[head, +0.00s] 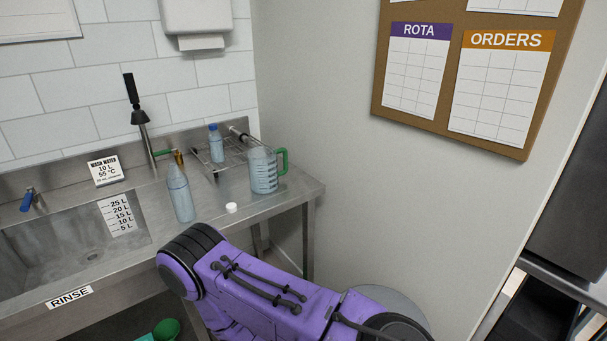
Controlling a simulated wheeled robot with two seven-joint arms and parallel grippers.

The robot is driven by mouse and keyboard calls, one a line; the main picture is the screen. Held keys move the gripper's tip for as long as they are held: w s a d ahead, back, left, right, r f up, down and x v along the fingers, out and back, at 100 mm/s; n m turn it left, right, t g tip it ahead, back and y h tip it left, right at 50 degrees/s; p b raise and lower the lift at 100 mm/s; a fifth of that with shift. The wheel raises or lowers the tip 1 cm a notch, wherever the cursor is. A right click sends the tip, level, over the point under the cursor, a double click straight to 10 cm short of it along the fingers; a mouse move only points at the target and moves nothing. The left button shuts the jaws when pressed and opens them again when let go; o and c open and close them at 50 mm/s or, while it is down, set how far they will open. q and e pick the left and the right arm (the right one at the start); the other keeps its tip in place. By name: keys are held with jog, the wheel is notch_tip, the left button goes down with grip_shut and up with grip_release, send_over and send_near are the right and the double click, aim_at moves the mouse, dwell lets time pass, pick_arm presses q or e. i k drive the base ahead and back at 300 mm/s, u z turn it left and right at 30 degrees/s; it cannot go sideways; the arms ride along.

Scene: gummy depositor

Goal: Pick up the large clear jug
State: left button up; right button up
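The large clear jug (263,171) stands upright on the steel counter at the right end of the sink unit. It has dark measuring marks on its side and a green handle on its right. A purple arm of mine crosses the lower middle of the head view, in front of and below the counter. Neither gripper shows in this view, and nothing is seen touching the jug.
A clear bottle (180,192) stands left of the jug, with a small white cap (232,208) between them. A blue-capped bottle (215,146) stands behind by a wire rack. The sink basin (75,240) lies left. A wall stands close right of the counter.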

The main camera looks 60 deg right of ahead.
aim_at(262, 161)
jog(key=k, duration=0.15)
jog(key=z, duration=1)
